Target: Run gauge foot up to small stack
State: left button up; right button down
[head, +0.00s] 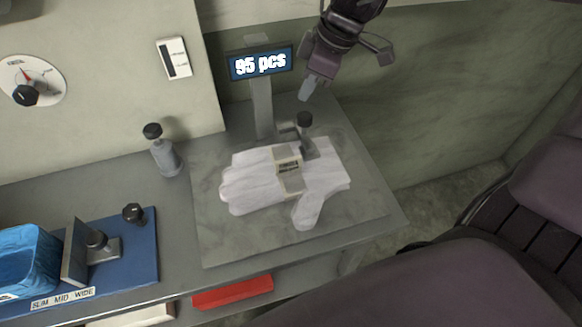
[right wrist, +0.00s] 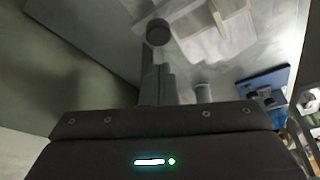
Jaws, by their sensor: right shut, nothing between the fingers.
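A white glove stack (head: 265,182) lies on the grey scale plate (head: 225,245) with a printed band (head: 288,168) around it. A grey post with a black knob (head: 304,120) stands at its back edge. On the blue base (head: 140,250) at left, a grey upright plate with a foot (head: 76,250) faces a blue wrapped block (head: 28,260). A label there reads SLIM MID WIDE (head: 62,298). My right gripper (head: 306,92) is shut and empty, above and behind the black knob. The knob also shows in the right wrist view (right wrist: 158,32). My left gripper is out of view.
A display (head: 261,63) on a stand reads 95 pcs. A grey post with a black knob (head: 162,150) stands left of the plate. Another black knob (head: 133,213) sits on the blue base. A red bar (head: 232,291) lies below the bench edge. A dial (head: 30,82) is on the wall.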

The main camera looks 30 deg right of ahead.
notch_tip(320, 180, up, 10)
jog(key=p, duration=0.6)
jog(key=shift+f, duration=0.25)
dwell(0.4)
